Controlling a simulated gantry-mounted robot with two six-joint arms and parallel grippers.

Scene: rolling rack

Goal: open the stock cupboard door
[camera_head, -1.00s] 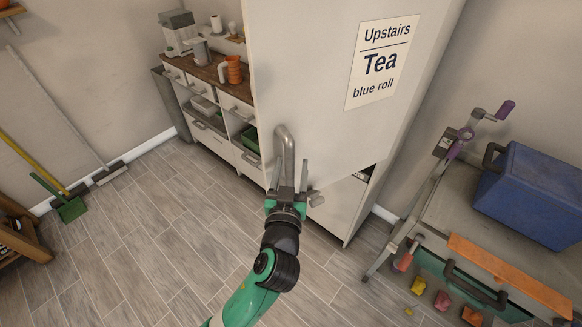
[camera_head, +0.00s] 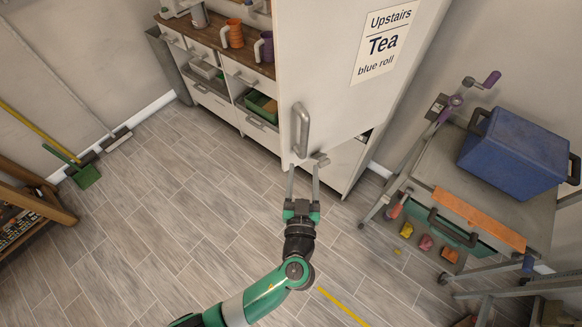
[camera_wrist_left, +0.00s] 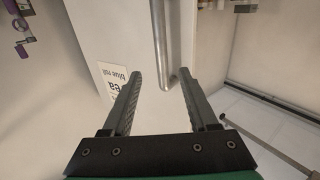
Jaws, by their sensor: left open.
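The pale stock cupboard door (camera_head: 330,60) carries a sign reading "Upstairs Tea blue roll" (camera_head: 384,45) and an upright grey bar handle (camera_head: 301,130) near its left edge. My left gripper (camera_head: 303,168) is open and empty, just below the handle in the head view. In the left wrist view, the handle (camera_wrist_left: 160,45) lies ahead between the lines of the open fingers of the left gripper (camera_wrist_left: 162,78), its lower end near the tips. A dark gap shows under the door's lower right edge; I cannot tell whether the door is ajar. My right gripper is out of view.
A sideboard (camera_head: 190,40) with jugs stands left of the cupboard. A grey trolley (camera_head: 440,175) with a blue crate (camera_head: 513,152) stands at the right. The wooden floor in front is mostly clear.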

